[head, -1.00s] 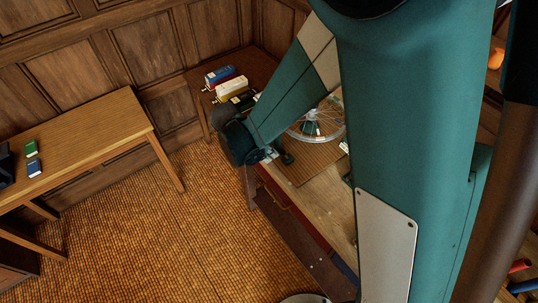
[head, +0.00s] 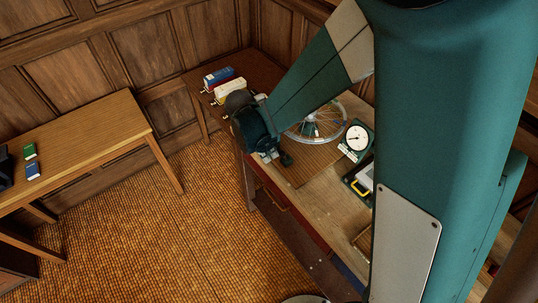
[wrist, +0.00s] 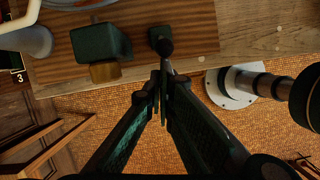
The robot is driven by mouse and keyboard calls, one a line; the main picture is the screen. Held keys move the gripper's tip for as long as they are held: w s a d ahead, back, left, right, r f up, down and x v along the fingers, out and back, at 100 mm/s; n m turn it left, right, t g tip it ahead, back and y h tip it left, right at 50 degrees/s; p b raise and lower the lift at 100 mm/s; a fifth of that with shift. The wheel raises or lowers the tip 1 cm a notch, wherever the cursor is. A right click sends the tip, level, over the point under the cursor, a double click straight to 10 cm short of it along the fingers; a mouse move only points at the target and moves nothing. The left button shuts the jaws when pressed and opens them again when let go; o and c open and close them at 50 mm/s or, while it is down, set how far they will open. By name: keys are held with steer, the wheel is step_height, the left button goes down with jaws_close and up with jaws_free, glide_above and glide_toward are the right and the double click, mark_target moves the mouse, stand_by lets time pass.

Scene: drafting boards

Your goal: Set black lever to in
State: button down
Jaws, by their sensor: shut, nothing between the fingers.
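The black lever (wrist: 165,46) shows in the wrist view as a round black knob on a small dark base near the front edge of a dark wood board (wrist: 190,20). The knob sits on the edge side of its base. My gripper (wrist: 162,78) is shut and empty, its fingertips just below the knob in the picture; I cannot tell whether they touch it. In the head view the lever (head: 286,159) is a small dark shape beside my wrist, and the fingertips there are hard to make out.
A teal block with a brass part (wrist: 100,45) stands left of the lever. Several boxes (head: 228,88) stand behind.

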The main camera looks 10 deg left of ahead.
steer(key=shift+d, duration=0.1)
steer(key=w+d+r+g+y+b, duration=0.1)
steer(key=w+d+r+b, duration=0.2)
steer(key=w+d, duration=0.2)
steer(key=shift+w+d+g+y+b, duration=0.3)
steer(key=shift+w+g+y, duration=0.1)
steer(key=shift+w, duration=0.05)
stand_by(0.7)
steer(key=shift+s+a, duration=0.1)
stand_by(0.5)
